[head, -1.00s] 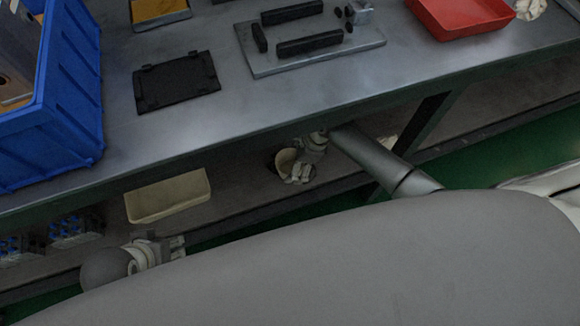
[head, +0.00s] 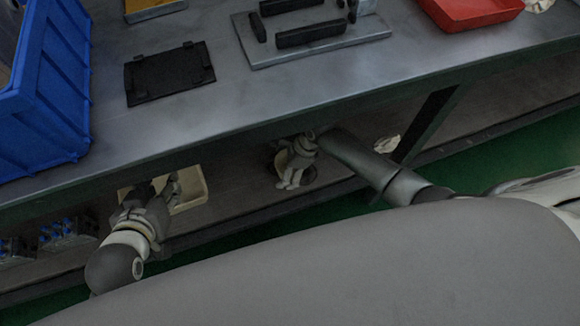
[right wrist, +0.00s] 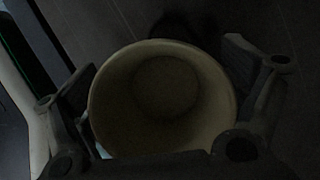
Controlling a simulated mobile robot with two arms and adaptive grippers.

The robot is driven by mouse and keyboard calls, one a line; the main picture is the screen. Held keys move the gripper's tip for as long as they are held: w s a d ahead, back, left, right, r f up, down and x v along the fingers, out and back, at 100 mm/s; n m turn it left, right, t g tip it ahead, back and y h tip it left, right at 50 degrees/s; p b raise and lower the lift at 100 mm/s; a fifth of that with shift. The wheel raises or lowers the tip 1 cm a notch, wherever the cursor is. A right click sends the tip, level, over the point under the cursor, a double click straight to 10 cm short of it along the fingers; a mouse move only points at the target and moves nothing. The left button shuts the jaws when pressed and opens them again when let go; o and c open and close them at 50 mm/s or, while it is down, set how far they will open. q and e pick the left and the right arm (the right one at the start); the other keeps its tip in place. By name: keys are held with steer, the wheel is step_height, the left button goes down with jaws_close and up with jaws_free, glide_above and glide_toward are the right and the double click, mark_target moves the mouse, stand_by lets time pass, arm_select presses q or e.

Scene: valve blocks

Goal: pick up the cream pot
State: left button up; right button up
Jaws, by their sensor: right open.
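The cream pot (head: 281,160) stands on the dark shelf below the bench, partly hidden by my right gripper (head: 292,178) in the head view. In the right wrist view the pot (right wrist: 165,86) is seen from above, its round mouth facing the camera and its inside empty. The open fingers of my right gripper (right wrist: 160,98) are on either side of the pot; I cannot tell whether they touch it. My left gripper (head: 152,188) is at the cream tray on the same shelf, its fingers apart, with no object visible between them.
The cream tray (head: 193,190) is partly covered by my left gripper. Grey valve blocks (head: 68,230) with blue fittings stand at the shelf's left. The bench top (head: 215,120) overhangs the shelf. A dark bench leg (head: 432,122) and a pale object (head: 387,145) are to the right.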

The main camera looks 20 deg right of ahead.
steer(key=c, duration=0.9)
steer(key=shift+r, duration=0.1)
